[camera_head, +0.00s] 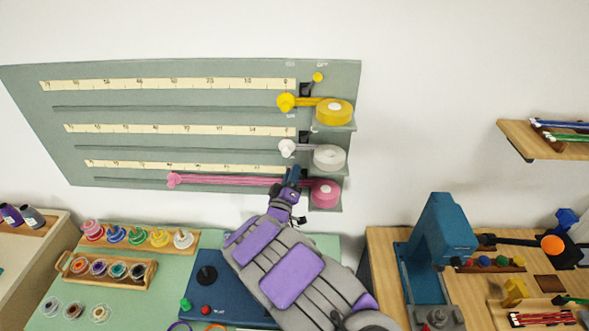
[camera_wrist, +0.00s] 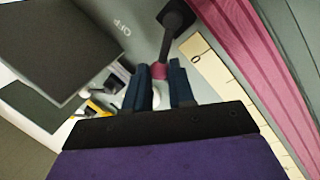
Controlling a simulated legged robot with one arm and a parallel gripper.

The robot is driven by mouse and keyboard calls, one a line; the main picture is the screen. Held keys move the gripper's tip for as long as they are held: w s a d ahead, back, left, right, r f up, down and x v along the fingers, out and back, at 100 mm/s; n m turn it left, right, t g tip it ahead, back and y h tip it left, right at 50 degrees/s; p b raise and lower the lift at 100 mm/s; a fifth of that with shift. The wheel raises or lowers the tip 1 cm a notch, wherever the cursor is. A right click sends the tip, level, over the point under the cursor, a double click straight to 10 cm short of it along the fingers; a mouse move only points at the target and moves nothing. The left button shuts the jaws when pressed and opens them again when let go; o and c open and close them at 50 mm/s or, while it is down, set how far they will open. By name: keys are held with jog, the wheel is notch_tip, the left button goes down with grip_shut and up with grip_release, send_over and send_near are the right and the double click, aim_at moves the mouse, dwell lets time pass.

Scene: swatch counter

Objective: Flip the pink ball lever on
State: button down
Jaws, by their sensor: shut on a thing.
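My gripper (camera_wrist: 160,80) is shut on the pink ball (camera_wrist: 159,70) of a lever, with one dark blue finger on each side of it. The lever's black shaft (camera_wrist: 165,44) runs up from the ball to a dark mount on the grey-green board. Lettering that looks like OFF (camera_wrist: 122,28) is on the board to the left of the lever. In the head view my gripper (camera_head: 293,176) is at the board's lowest row, just left of the pink ribbon reel (camera_head: 325,193), and it hides the pink lever there.
Pink ribbon (camera_head: 225,180) stretches left along the lowest row, close to my gripper. A white reel (camera_head: 329,157) and a yellow reel (camera_head: 333,112) are above, with a yellow ball lever (camera_head: 318,77) at the top. A blue machine (camera_head: 441,230) stands at right.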

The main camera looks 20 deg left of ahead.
jog(key=shift+a+f+n, duration=0.1)
jog(key=shift+f+n, duration=0.1)
jog(key=shift+n, duration=0.7)
jog(key=shift+y, duration=0.3)
jog(key=c, duration=1.3)
grip_release()
jog(key=shift+a, duration=0.1)
jog(key=o, duration=0.3)
jog(key=shift+w+a+f, duration=0.1)
jog(key=shift+w+a, duration=0.05)
jog(key=shift+a, duration=0.05)
jog(key=shift+o, duration=0.2)
jog(key=shift+d, duration=0.1)
jog(key=a+v, duration=0.1)
jog(key=v, duration=1.6)
jog(key=shift+d+f, duration=0.3)
jog(key=shift+d, duration=0.05)
